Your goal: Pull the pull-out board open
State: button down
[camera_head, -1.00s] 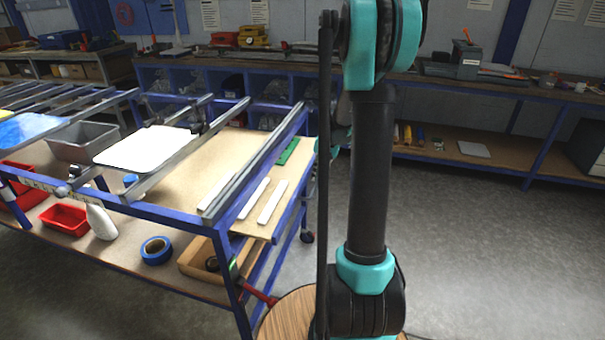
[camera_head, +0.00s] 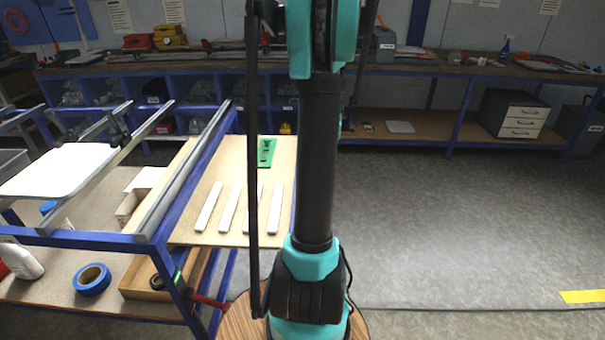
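The pull-out board (camera_head: 224,171) is a pale wooden sheet at the right end of the blue-framed table (camera_head: 110,240). It sticks out well to the right of the table's metal rail. Several white strips (camera_head: 229,208) and a green piece (camera_head: 265,152) lie on it. My upright black and teal arm stands beside the board's right edge and hides part of the view there. My gripper is not visible; the arm blocks the view behind it. I cannot see whether anything touches the board.
Metal rails carry a white panel (camera_head: 62,168) at the left. Blue tape (camera_head: 92,280) and a wooden box lie on the lower shelf. A long workbench (camera_head: 440,68) runs along the back, with a drawer cabinet (camera_head: 510,113) underneath. The grey floor at the right is clear.

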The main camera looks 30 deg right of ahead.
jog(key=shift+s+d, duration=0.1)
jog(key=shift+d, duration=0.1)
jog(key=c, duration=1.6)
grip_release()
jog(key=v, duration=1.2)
